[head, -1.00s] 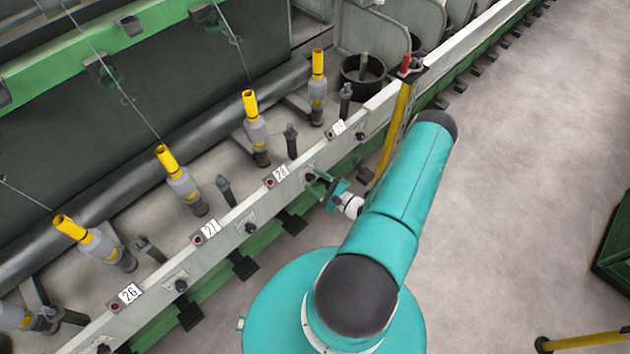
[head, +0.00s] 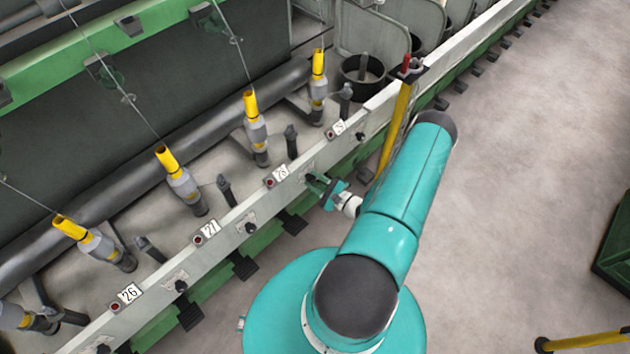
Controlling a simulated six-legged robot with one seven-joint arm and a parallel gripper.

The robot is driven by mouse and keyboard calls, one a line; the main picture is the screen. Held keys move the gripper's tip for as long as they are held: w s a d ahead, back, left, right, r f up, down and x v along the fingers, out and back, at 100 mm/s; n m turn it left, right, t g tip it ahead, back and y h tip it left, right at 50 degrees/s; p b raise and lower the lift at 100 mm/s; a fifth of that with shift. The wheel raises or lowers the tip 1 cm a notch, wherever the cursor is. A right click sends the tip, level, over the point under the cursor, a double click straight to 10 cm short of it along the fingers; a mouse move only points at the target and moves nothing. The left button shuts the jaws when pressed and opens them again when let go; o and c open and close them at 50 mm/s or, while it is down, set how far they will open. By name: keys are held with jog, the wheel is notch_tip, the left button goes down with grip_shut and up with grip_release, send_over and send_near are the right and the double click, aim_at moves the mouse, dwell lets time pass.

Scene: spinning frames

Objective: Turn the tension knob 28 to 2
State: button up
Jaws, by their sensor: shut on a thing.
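The rail carries number plates, and the plate for 28 (head: 280,174) sits left of my gripper. The tension knob 28 (head: 309,178) is a small dark knob on the rail's front face, mostly hidden by the fingers. Its pale scale plate (head: 307,169) shows just above it; the marks are too small to read. The knob's exact setting cannot be told.
Knob 27 (head: 250,228) and knob 26 (head: 181,286) lie along the rail to the lower left. A yellow post (head: 395,130) with a red top stands close beside my arm. Yellow-topped spindles (head: 256,130) stand behind the rail. Open floor (head: 520,180) lies to the right.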

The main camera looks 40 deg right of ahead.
jog(key=m, duration=0.4)
jog(key=shift+f+m+t, duration=0.1)
jog(key=shift+m+t, duration=0.2)
jog(key=m+h, duration=0.1)
jog(key=m, duration=0.4)
jog(key=shift+m+t, duration=0.3)
jog(key=shift+m, duration=0.1)
jog(key=m, duration=0.5)
jog(key=shift+a+h, duration=0.1)
jog(key=shift+h, duration=0.2)
jog(key=shift+m+h, duration=0.3)
jog(key=shift+m, duration=2.3)
jog(key=o, duration=0.9)
jog(key=shift+o, duration=0.2)
